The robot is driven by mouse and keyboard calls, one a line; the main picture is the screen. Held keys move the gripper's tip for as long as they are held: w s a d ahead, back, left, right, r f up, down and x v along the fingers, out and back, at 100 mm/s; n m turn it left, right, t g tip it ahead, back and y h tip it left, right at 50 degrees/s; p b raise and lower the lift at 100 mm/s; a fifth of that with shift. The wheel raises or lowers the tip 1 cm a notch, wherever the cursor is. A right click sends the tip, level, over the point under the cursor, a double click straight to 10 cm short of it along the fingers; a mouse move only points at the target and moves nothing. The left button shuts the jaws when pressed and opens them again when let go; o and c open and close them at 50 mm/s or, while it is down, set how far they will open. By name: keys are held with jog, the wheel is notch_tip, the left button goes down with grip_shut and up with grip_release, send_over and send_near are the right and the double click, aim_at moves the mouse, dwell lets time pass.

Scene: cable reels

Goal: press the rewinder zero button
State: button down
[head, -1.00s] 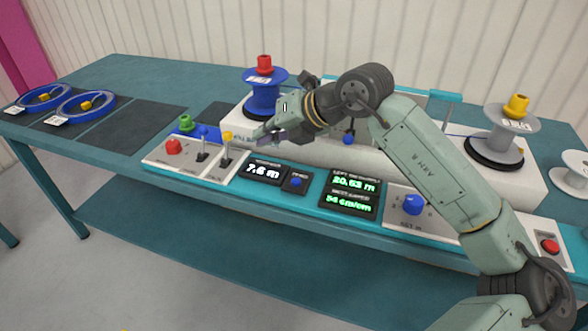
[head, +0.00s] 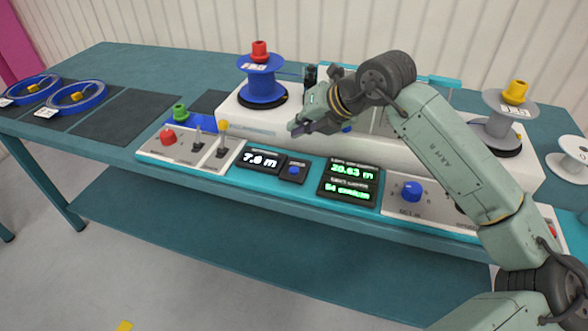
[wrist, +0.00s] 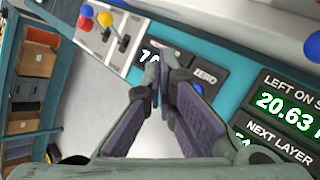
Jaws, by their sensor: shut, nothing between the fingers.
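The zero button (head: 293,170) is a small blue button on a dark panel, right of the black display (head: 259,160) that reads 7.6 m. My gripper (head: 298,129) is shut and empty. In the head view it appears above and behind the button, apart from it. In the wrist view my fingers (wrist: 162,75) come together over the console edge, beside the ZERO label (wrist: 205,77). Only a bit of blue (wrist: 198,88) shows by the right finger there; the rest of the button is hidden.
Left of the display are a red button (head: 168,138) and two levers (head: 222,140). To the right are a green readout (head: 350,182) and a blue knob (head: 412,191). A blue reel (head: 262,82) and a grey reel (head: 503,115) stand on the white housing behind.

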jog(key=b, duration=0.3)
send_over(297, 167)
notch_tip(297, 167, down, 6)
jog(key=shift+f, duration=0.25)
jog(key=shift+f+b, duration=0.6)
jog(key=shift+b, duration=0.3)
jog(key=shift+f, duration=0.15)
jog(key=shift+f+b, duration=0.3)
jog(key=shift+b, duration=0.5)
jog(key=shift+f+b, duration=0.45)
jog(key=shift+b, duration=0.15)
dwell(0.6)
jog(key=shift+r, duration=0.9)
jog(key=shift+r, duration=0.1)
